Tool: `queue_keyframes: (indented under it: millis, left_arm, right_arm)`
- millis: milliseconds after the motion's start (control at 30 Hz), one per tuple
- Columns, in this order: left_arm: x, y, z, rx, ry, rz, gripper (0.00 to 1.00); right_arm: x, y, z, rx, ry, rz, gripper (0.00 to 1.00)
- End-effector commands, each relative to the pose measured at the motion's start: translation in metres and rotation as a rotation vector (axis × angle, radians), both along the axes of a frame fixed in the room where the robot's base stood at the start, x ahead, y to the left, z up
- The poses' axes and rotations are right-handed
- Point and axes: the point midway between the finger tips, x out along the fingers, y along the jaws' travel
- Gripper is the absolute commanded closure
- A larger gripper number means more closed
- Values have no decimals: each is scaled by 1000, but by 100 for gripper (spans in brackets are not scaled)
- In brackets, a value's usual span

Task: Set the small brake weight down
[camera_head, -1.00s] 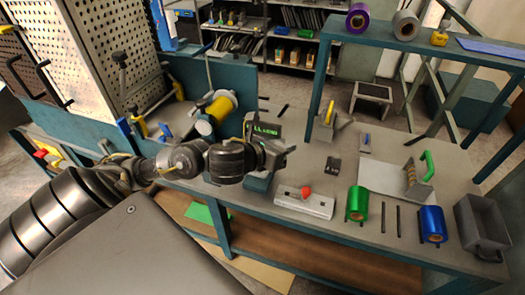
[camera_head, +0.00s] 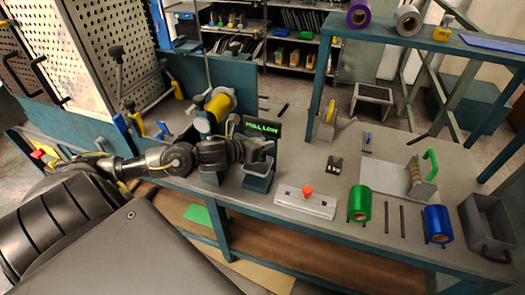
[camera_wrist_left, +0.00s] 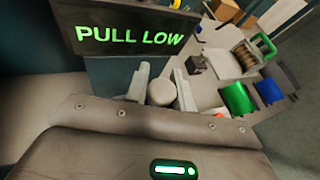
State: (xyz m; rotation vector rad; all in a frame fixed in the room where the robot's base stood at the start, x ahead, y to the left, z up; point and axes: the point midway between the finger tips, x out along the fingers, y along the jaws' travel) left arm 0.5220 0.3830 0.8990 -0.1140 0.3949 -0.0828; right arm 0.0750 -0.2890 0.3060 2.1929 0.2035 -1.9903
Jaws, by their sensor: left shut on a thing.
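My left gripper (camera_head: 264,152) reaches in from the left, just above a teal open-topped box (camera_head: 258,182) on the bench. In the left wrist view, its two pale fingers (camera_wrist_left: 162,88) stand on either side of a small light round-topped piece (camera_wrist_left: 161,93), which looks like the small brake weight. The gripper is shut on it. In the head view the piece is too small and hidden to make out. I cannot tell whether it touches anything below. My right gripper is in neither view.
A display (camera_head: 262,127) reading "PULL LOW" stands behind the gripper. A yellow roll (camera_head: 220,105) is on the left. To the right are a pale plate with a red knob (camera_head: 306,191), a black block (camera_head: 335,165), a green roll (camera_head: 359,203) and a blue roll (camera_head: 437,224).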

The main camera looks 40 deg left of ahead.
Motion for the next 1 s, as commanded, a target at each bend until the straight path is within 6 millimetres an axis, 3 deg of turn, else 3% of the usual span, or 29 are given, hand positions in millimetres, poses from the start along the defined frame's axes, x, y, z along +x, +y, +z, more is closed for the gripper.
queue_keyframes:
  millis: [200,667,700,833,1000]
  left_arm:
    - [1,2,-28,-2,-2,2,100]
    - [1,2,-35,-1,-3,2,100]
    - [0,2,-35,0,1,1,72]
    - [0,2,-35,0,1,1,55]
    - [0,2,-35,1,1,2,54]
  right_arm:
    - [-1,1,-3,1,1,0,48]
    - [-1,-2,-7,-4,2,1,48]
    - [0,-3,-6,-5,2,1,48]
    - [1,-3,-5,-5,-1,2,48]
    - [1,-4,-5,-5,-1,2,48]
